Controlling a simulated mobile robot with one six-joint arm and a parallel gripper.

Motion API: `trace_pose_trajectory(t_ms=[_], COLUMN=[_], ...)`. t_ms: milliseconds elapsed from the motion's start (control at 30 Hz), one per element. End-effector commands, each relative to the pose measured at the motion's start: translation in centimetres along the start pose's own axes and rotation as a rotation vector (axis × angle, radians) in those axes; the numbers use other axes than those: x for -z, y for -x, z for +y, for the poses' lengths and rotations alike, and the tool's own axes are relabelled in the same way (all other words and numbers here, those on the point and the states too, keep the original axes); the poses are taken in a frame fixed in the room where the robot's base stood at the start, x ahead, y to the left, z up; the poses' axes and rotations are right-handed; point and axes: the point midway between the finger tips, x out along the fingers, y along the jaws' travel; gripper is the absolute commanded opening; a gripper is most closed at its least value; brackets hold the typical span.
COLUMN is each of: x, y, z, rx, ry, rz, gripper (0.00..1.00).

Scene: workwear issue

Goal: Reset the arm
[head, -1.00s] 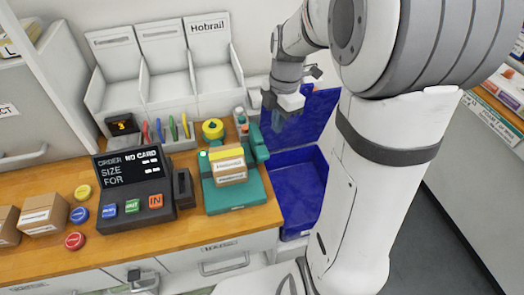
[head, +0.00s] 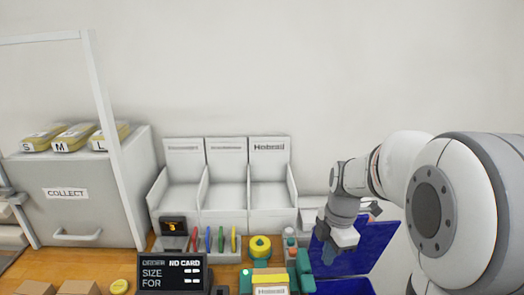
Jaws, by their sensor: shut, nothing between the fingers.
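My gripper (head: 338,240) hangs at the end of my arm on the right of the head view. It is over the open blue bin (head: 372,243), apart from the counter things. Its fingers are small and dark here, with nothing seen held in them. My arm reaches in from the right edge and bends down at the wrist.
A wooden counter (head: 52,266) carries an order display (head: 170,273), a pen holder, a yellow tape roll (head: 260,248) and a labelled box (head: 270,291) on a teal device. White bins (head: 227,190) stand behind. A grey collect cabinet (head: 75,192) with yellow packs is left.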

Motion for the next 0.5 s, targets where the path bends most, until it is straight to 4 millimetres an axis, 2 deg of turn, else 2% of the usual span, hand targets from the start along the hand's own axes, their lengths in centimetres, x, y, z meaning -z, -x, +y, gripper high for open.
trace_pose_trajectory(t_ms=[233, 500], x=[2.4, 4.7], y=[2.5, 4.0], z=[-3.8, -8.4], rx=[-0.087, -0.205], ry=[-0.48, -1.066], rz=[-0.032, -0.004], gripper=[0.0, 0.0])
